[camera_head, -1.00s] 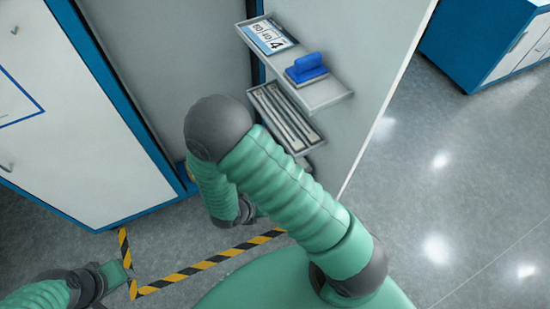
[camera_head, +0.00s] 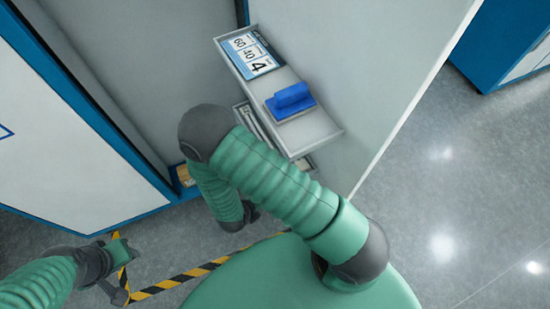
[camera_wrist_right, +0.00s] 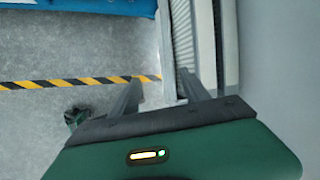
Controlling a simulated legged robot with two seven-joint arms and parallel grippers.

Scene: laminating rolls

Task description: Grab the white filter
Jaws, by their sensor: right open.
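Pale long ribbed pieces, which may be the white filter, lie in a lower tray (camera_head: 304,163) on the cabinet door, largely hidden by the upper shelf and my right arm. In the right wrist view a pale ribbed strip (camera_wrist_right: 205,40) stands at upper right, just beyond the right finger. My right gripper (camera_wrist_right: 157,82) is open with nothing between its fingers. Its fingers point toward the tray's edge; whether they touch it I cannot tell. In the head view my right arm hides most of it. My left gripper (camera_head: 118,278) is low at left, its jaws unclear.
An upper shelf (camera_head: 318,135) holds a printed card (camera_head: 250,55) and a blue-handled tool (camera_head: 290,101). The open cabinet (camera_head: 150,60) is at left. Yellow-black tape (camera_head: 185,278) marks the floor. A blue and white cabinet (camera_head: 505,50) stands far right; the floor between is clear.

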